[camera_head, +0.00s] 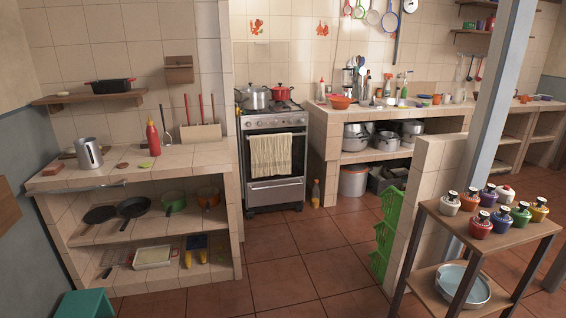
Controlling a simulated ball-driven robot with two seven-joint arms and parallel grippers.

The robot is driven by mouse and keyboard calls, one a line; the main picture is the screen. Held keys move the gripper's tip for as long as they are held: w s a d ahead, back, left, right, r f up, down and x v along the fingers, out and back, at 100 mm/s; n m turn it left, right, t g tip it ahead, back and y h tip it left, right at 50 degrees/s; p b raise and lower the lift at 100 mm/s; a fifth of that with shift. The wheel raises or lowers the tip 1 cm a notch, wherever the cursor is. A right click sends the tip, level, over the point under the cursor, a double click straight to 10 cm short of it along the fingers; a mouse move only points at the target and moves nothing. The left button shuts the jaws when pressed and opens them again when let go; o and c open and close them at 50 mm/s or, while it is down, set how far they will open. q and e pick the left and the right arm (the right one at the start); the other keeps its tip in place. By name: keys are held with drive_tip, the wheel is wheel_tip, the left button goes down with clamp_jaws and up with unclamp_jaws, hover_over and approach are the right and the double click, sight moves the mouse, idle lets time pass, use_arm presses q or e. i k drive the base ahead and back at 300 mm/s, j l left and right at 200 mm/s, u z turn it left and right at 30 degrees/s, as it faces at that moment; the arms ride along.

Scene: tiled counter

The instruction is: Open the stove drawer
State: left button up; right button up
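The stove (274,158) stands against the back wall, between two tiled counters. Its oven door has a towel (271,155) hanging over the handle. Below the oven door is the stove drawer (275,192), a silver front with a horizontal handle near its top. The drawer looks shut, flush with the stove's front. A grey pot (254,98) and a red pot (281,93) sit on the stove top. Neither of my grippers shows in the head view.
The tiled floor (300,245) before the stove is clear. The left counter (130,171) juts forward, and a tiled half wall (425,180) with green crates (385,235) beside it stands at right. A bottle (315,192) stands on the floor right of the stove.

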sight(284, 190)
drive_tip(key=i, duration=3.2)
drive_tip(key=i+l+u, duration=0.1)
drive_tip(key=i, duration=1.5)
